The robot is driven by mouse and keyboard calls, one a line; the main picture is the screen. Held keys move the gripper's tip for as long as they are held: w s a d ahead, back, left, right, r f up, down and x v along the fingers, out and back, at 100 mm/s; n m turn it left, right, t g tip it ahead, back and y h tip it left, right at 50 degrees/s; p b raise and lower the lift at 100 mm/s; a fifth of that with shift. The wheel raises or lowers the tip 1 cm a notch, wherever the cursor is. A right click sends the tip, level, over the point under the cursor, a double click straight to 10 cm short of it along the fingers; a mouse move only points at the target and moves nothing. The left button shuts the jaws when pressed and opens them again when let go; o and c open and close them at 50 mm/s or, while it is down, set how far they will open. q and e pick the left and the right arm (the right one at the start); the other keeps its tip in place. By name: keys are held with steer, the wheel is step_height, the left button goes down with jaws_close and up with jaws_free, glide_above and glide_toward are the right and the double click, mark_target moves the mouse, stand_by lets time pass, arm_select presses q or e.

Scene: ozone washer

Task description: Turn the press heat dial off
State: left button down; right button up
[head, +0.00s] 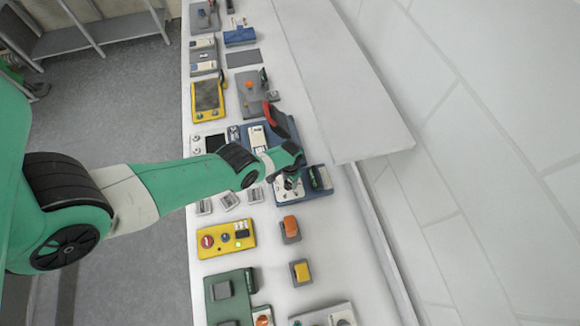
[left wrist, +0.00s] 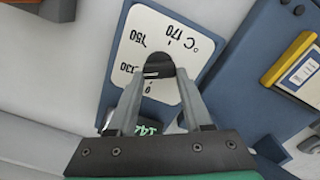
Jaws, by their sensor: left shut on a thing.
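The press heat dial is a dark round knob (left wrist: 158,66) on a white scale plate (left wrist: 133,44), set on a blue panel. In the left wrist view the scale shows 0, 130, 150, 170 and °C, turned over. My left gripper (left wrist: 157,77) is shut on the knob, one finger on each side. I cannot tell which mark the knob points to. A small display (left wrist: 148,128) with green digits is partly hidden behind the gripper. In the head view my left gripper (head: 290,178) reaches down over the white plate (head: 287,196) and hides the knob. My right gripper is not in view.
The long white bench (head: 277,225) carries several panels. A blue unit with a red handle (head: 270,113) stands just beyond the gripper. A yellow panel (head: 226,239) and an orange switch (head: 290,226) are nearer. A white ledge (head: 345,90) overhangs on the right.

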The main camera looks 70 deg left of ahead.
arm_select(q)
steer(key=n, duration=0.6)
steer(key=shift+s+a, duration=0.1)
steer(key=shift+a, duration=0.1)
steer(key=n, duration=0.6)
steer(key=shift+s, duration=0.2)
steer(key=shift+c, duration=1.6)
jaws_free()
